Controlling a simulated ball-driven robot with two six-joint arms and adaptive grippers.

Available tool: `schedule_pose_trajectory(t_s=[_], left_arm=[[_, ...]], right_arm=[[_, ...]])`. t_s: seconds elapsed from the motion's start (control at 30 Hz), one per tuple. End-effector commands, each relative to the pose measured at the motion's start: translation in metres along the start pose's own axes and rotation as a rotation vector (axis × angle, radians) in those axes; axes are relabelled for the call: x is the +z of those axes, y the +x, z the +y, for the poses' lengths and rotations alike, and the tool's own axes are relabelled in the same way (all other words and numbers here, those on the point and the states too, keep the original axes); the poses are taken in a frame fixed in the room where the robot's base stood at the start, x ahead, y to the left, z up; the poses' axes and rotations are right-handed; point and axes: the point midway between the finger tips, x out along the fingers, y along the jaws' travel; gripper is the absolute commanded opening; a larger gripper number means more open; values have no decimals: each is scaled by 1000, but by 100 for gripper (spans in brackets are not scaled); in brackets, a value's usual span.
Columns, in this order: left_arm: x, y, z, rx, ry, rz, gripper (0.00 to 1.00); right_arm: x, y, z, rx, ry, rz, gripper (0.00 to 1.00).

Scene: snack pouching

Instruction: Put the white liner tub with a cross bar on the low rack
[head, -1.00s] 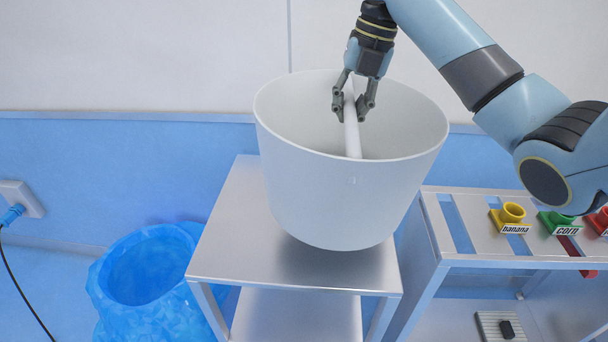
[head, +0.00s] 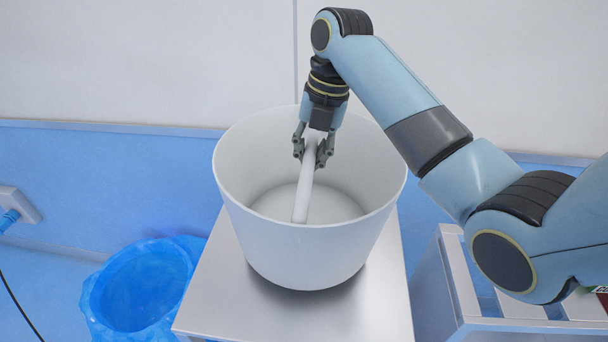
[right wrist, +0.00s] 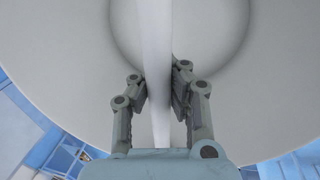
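The white liner tub (head: 300,250) is upright over the top of the low metal rack (head: 245,300). Its base appears to be at the rack top, but I cannot tell whether it is resting there or slightly above. Its white cross bar (head: 304,190) spans the mouth. My right gripper (head: 312,155) reaches down into the tub with a finger on each side of the bar, closed on it. In the right wrist view the fingers (right wrist: 160,85) press close to both sides of the bar (right wrist: 156,40). My left gripper is not in view.
A blue bag-lined bin (head: 140,285) stands on the floor left of the rack. A slatted metal stand (head: 490,290) is at the right, partly behind my right arm. A wall socket with a plug (head: 15,208) is at the far left. The wall is behind.

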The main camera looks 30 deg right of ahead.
Motion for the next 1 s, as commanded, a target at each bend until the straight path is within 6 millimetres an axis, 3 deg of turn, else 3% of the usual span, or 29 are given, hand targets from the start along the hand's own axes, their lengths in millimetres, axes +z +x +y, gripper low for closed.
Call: schedule_pose_trajectory(t_s=[0.13, 0.43, 0.73, 1.0], left_arm=[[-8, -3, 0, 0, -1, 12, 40], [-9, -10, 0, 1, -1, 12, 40], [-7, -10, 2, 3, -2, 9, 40], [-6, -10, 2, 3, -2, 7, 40]], right_arm=[[-8, 10, 8, 0, -1, 0, 0], [-8, 47, 2, -2, 0, 0, 0], [-8, 50, 1, -1, -1, -1, 0], [-8, 50, 0, -1, -1, -1, 31]])
